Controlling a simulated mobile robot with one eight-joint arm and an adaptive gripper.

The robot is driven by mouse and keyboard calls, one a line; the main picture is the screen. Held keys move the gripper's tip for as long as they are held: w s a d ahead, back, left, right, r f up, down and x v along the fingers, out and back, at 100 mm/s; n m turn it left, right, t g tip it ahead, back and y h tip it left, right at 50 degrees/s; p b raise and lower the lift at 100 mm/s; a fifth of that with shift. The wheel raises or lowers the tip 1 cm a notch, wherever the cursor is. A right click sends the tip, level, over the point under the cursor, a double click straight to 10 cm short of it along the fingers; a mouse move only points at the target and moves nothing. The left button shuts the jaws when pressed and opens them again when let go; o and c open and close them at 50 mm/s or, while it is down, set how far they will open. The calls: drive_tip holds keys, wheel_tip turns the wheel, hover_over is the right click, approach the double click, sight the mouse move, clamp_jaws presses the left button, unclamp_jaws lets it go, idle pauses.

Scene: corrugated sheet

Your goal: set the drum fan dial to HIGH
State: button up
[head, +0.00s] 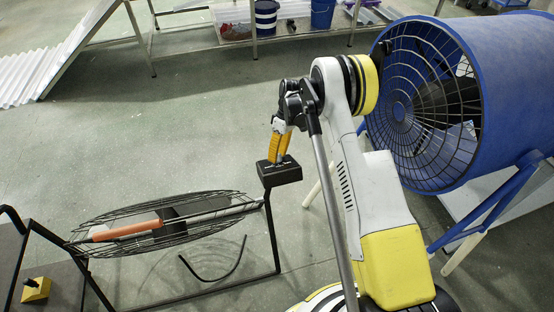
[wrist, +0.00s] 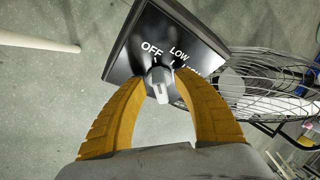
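The dial box is black and sits atop a thin black post in the head view (head: 279,173). In the wrist view its panel (wrist: 126,52) reads OFF and LOW, with a third label partly hidden by a finger. The grey dial knob (wrist: 159,82) stands below OFF and LOW; which label it points to is unclear. My gripper (head: 279,158) is right above the box, pointing down. In the wrist view its yellow fingers (wrist: 162,78) are apart, one on each side of the knob, with small gaps visible. A large blue drum fan (head: 518,75) stands at the right.
A yellow block (head: 36,290) is at the lower left. Corrugated sheet (head: 40,70) and a rack with buckets (head: 322,12) are behind. Floor between is clear.

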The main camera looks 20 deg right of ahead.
drive_tip(key=shift+a+f, duration=0.1)
drive_tip(key=shift+f, duration=0.2)
clamp_jaws()
